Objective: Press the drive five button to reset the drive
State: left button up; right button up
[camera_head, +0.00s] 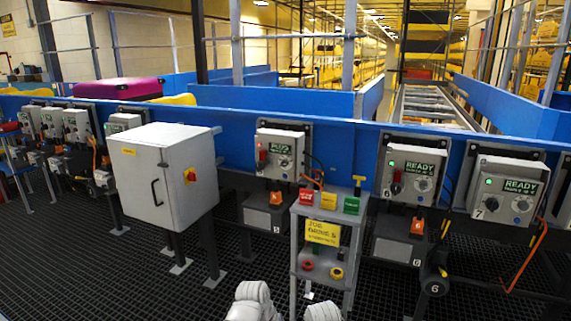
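The likely drive five box (280,151) is a light grey control box on the blue conveyor side, near the middle of the head view. White parts of my arms show at the bottom edge. Neither gripper shows, and nothing of mine touches the box.
A grey stand (295,246) with red, yellow and green blocks and a yellow sign (322,232) stands front right of it. A white cabinet (141,181) stands left. Drive boxes six (411,168) and seven (505,190) are right, both showing READY. The front grating is clear.

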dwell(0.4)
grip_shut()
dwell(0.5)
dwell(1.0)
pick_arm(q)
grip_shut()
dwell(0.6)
